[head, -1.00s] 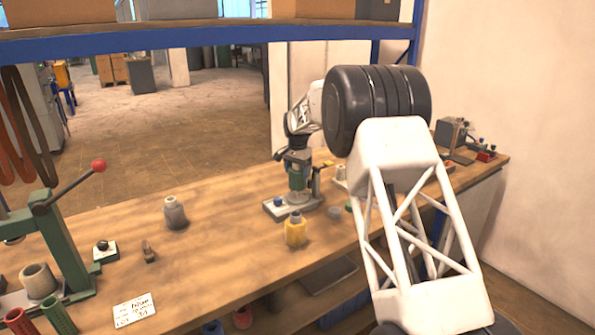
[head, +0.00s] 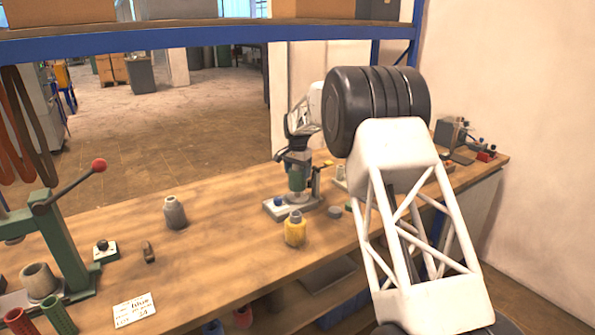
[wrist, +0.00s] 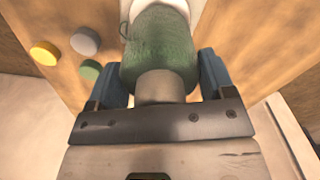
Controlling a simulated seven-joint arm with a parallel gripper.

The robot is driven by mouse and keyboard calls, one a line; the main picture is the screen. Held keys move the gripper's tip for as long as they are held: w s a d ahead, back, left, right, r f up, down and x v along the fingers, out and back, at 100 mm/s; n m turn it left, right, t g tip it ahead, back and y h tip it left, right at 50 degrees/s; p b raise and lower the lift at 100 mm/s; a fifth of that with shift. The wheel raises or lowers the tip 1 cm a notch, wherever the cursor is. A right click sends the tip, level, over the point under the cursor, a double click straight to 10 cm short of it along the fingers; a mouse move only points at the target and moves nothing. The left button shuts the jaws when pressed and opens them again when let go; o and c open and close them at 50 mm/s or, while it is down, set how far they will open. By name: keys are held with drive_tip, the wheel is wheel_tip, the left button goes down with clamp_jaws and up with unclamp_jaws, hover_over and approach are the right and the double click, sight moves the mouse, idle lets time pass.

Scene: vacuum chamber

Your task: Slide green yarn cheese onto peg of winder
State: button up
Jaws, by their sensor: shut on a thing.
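My gripper (wrist: 163,68) is shut on the green yarn cheese (wrist: 158,45), with one blue-grey finger on each side. The cheese's bare beige core (wrist: 160,87) sticks out towards my palm. In the head view the green cheese (head: 297,178) is upright, directly above a small grey machine base with a white plate and blue knob (head: 278,203), which looks like the winder. A pale rounded part (wrist: 180,5) shows just beyond the cheese in the wrist view. The peg is hidden, so I cannot tell whether the cheese is around it.
A yellow bottle-shaped cone (head: 295,230) stands in front of the base, and a grey one (head: 174,213) to the left. Grey (wrist: 85,41), yellow (wrist: 44,53) and green (wrist: 89,70) discs lie beside the gripper. A green lever press (head: 62,245) stands far left.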

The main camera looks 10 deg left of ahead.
drive_tip(key=shift+f, duration=1.25)
drive_tip(key=o, duration=1)
drive_tip(key=shift+c, duration=0.2)
drive_tip(key=shift+r, duration=3.85)
drive_tip(key=shift+r, duration=0.1)
